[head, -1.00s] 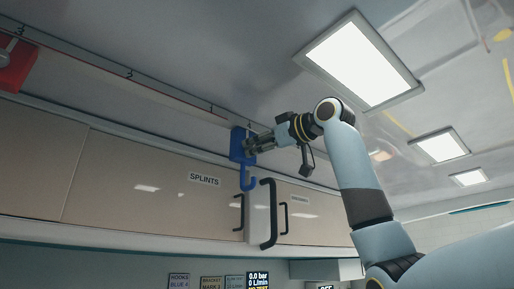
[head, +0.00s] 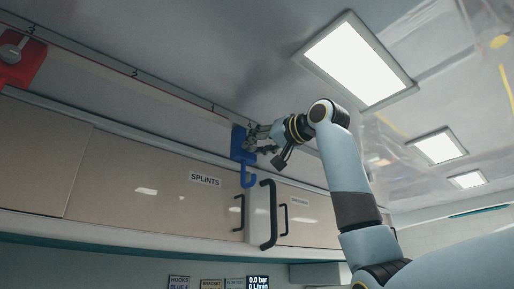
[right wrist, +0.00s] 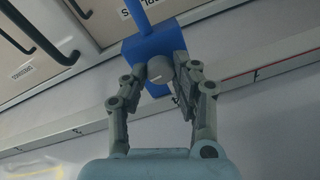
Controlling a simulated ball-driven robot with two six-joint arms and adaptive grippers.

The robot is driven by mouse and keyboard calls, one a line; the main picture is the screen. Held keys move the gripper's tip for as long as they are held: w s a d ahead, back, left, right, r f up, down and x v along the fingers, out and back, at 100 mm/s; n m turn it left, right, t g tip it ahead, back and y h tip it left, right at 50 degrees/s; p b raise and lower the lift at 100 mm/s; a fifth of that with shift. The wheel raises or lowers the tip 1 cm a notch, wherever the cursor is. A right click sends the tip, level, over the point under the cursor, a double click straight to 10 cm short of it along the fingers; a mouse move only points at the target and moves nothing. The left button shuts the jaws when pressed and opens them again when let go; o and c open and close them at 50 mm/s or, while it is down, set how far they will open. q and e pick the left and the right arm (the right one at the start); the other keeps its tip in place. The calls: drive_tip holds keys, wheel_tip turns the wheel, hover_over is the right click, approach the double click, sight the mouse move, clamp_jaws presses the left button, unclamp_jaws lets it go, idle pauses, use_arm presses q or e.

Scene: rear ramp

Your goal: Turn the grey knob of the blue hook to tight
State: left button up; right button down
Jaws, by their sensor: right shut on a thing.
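The blue hook (head: 248,178) hangs from the rail under the ceiling, above the cabinet doors. Its blue body also shows in the right wrist view (right wrist: 146,45). The round grey knob (right wrist: 160,71) is on the face of that body and has a light line across it. My right gripper (head: 254,143) has its fingers on both sides of the knob and is shut on it, as the right wrist view (right wrist: 161,76) shows. In the head view the fingers largely hide the knob. My left gripper is not in view.
A red hook block (head: 22,62) with a grey knob is at the far left of the rail (head: 135,77). Cabinet doors, one with a SPLINTS label (head: 205,179), and a black handle (head: 267,215) lie below the blue hook. A ceiling light (head: 355,60) is above my right arm.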

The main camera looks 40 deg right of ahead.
drive_tip(key=shift+m, duration=0.7)
drive_tip(key=c, duration=1)
unclamp_jaws()
drive_tip(key=shift+s+d+f, duration=0.2)
drive_tip(key=shift+s+f, duration=0.05)
drive_tip(key=shift+s, duration=1.75)
drive_tip(key=shift+s+d+f, duration=0.25)
drive_tip(key=shift+s+f, duration=0.05)
drive_tip(key=shift+s, duration=1.65)
drive_tip(key=shift+s+d+f, duration=0.2)
drive_tip(key=shift+s+f, duration=0.05)
drive_tip(key=shift+s, duration=1.75)
